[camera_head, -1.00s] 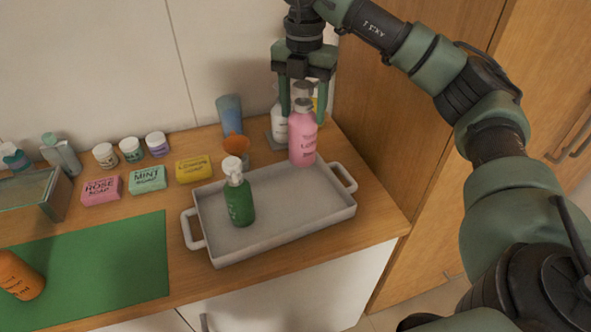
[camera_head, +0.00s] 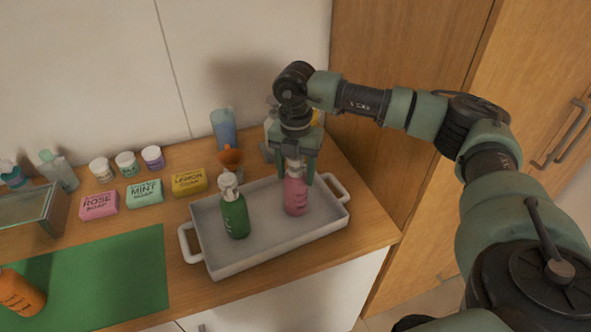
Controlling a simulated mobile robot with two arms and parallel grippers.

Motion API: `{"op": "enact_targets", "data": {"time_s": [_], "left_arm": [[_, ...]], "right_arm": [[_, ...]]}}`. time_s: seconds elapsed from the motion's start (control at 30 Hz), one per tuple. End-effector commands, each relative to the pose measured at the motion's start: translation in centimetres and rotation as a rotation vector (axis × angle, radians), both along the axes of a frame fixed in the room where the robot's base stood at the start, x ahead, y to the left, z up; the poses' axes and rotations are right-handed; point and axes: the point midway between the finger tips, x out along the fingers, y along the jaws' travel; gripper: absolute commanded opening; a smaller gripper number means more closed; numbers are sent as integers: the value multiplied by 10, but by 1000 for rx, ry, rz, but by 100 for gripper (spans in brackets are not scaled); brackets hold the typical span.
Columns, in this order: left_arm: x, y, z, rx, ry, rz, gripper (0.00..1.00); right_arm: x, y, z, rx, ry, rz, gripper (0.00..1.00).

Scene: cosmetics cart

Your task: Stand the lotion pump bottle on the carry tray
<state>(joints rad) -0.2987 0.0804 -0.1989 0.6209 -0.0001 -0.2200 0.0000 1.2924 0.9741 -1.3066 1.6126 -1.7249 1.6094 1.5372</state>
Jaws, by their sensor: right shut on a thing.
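A pink lotion pump bottle (camera_head: 296,196) is upright over the right half of the grey carry tray (camera_head: 214,270). Its base looks at or very close to the tray floor; I cannot tell if it touches. My right gripper (camera_head: 297,172) is shut on the upper part of the pink bottle from above, hiding most of its pump. A green pump bottle (camera_head: 235,214) with a white pump stands in the left half of the tray, apart from the pink one. My left gripper is not in view.
Behind the tray stand a blue cup (camera_head: 223,130), an orange item (camera_head: 231,158) and a partly hidden white bottle (camera_head: 270,140). Soap boxes, including a yellow lemon one (camera_head: 189,182), and small jars lie left. An orange bottle (camera_head: 20,294) lies on a green mat (camera_head: 110,270).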

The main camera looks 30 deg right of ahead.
Motion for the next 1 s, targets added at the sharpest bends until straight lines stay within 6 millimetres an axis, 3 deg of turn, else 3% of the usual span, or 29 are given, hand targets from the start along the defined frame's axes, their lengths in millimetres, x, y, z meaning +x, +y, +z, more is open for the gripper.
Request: {"op": "enact_targets", "data": {"time_s": [0.2, 0.23, 0.3, 0.73, 1.0], "left_arm": [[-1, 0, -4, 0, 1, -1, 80], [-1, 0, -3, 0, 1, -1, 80], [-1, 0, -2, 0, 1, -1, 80], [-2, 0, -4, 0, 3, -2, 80], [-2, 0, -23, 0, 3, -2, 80]], "right_arm": [[0, 0, -4, 1, -1, 0, 0], [0, 0, -3, 1, -1, 0, 61], [0, 0, -3, 1, 1, 0, 77], [1, 1, 5, 2, -2, 0, 77], [2, 1, 57, 1, -7, 1, 77]]}}
